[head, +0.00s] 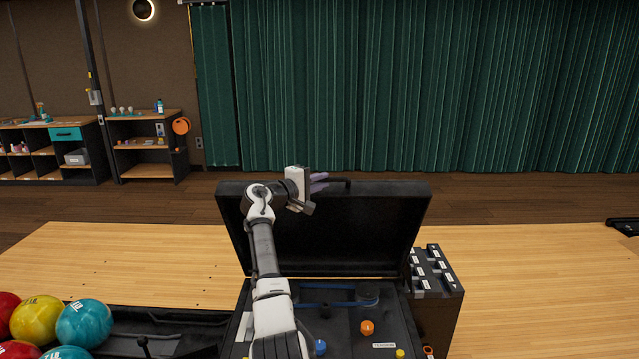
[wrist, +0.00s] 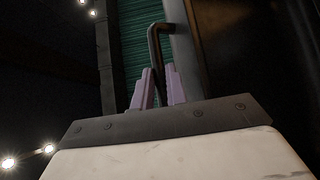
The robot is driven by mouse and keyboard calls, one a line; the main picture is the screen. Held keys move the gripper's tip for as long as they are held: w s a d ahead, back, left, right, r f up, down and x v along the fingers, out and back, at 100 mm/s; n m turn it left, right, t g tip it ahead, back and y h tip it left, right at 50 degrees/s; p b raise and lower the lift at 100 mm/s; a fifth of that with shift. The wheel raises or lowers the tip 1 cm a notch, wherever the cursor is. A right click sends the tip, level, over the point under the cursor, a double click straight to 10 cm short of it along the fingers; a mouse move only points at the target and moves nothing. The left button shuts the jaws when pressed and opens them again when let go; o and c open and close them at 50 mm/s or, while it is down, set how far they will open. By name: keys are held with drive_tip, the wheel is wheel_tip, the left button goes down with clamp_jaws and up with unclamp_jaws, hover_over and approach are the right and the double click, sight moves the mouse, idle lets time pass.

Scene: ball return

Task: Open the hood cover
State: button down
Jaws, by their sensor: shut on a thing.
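The hood cover (head: 350,232) is a large black lid, raised and standing near upright at the back of the ball return machine in the head view. A black bar handle (head: 338,183) sits on its top edge. My gripper (head: 319,182) is at the left end of this handle. In the wrist view my gripper (wrist: 160,88) has its two purple fingers on either side of the bent handle bar (wrist: 155,45), shut on it. My arm hides the lid's left part in the head view.
The open machine shows a blue belt (head: 335,303), an orange knob (head: 367,327) and a blue knob (head: 320,347). A black box with labelled slots (head: 433,275) stands at its right. Coloured balls (head: 85,322) lie at the lower left. The wooden floor behind is clear.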

drive_tip(key=c, duration=1.4)
unclamp_jaws()
drive_tip(key=shift+s+r, duration=0.2)
drive_tip(key=shift+r, duration=0.25)
drive_tip(key=shift+f, duration=0.15)
drive_tip(key=shift+w+f, duration=0.1)
drive_tip(key=b+v, duration=0.5)
drive_tip(key=v, duration=0.8)
drive_tip(key=shift+s+a, duration=0.3)
